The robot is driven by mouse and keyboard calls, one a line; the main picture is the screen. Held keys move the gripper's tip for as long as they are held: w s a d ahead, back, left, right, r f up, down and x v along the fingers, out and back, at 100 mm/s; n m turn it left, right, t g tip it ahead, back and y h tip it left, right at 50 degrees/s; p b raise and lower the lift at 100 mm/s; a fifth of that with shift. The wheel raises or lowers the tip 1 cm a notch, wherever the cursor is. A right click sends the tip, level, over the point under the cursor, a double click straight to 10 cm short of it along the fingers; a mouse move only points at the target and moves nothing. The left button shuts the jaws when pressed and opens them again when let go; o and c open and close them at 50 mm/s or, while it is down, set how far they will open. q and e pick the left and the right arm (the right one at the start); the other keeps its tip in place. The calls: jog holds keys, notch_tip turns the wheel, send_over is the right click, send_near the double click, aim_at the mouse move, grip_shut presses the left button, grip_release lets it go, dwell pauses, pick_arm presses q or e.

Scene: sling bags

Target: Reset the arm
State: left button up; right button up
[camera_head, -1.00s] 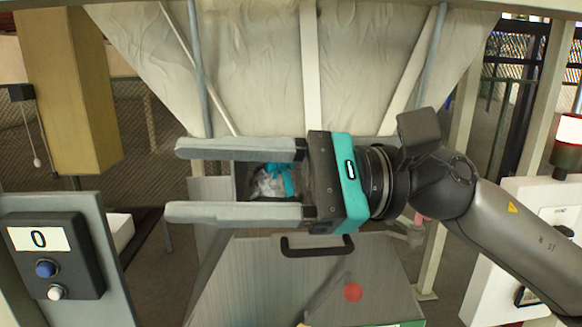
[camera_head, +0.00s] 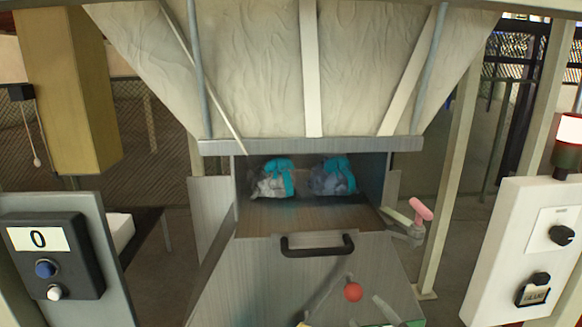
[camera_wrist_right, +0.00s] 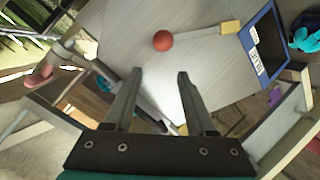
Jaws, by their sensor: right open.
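My right gripper (camera_wrist_right: 160,74) shows only in the right wrist view. Its two grey fingers are apart with nothing between them. It faces the grey panel (camera_wrist_right: 205,72), which bears a red ball knob (camera_wrist_right: 163,40) beyond the fingertips. In the head view neither arm shows. The left gripper is out of sight in both views. Two grey-white sling bags with teal parts, a left one (camera_head: 271,181) and a right one (camera_head: 334,178), lie side by side in the open compartment under the hopper.
A black handle (camera_head: 318,246) and a red ball knob (camera_head: 353,291) are on the front panel. A pink-ended lever (camera_head: 421,210) stands at its right. A button box (camera_head: 55,255) is at left, a white switch panel (camera_head: 530,245) at right. A blue-framed object (camera_wrist_right: 266,45) is beyond the panel.

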jog(key=s+d+f+m+g+h, duration=0.15)
jog(key=s+f+m+g, duration=0.3)
jog(key=s+f, duration=0.55)
jog(key=s+d+f+m+g+y, duration=0.1)
jog(key=s+d+f+m+g, duration=0.15)
jog(key=s+f+g, duration=0.65)
jog(key=s+f+t+b, duration=0.25)
jog(key=f+b, duration=0.75)
jog(key=f, duration=1.9)
jog(key=s+d+f+g+b, duration=0.1)
jog(key=s+f+b, duration=0.4)
jog(key=s+f, duration=0.3)
jog(key=s+d+f+g+b, duration=0.1)
jog(key=s+f+b, duration=0.4)
jog(key=f, duration=1.2)
jog(key=s, duration=0.3)
jog(key=shift+s+h+b, duration=0.3)
jog(key=shift+s+h, duration=0.05)
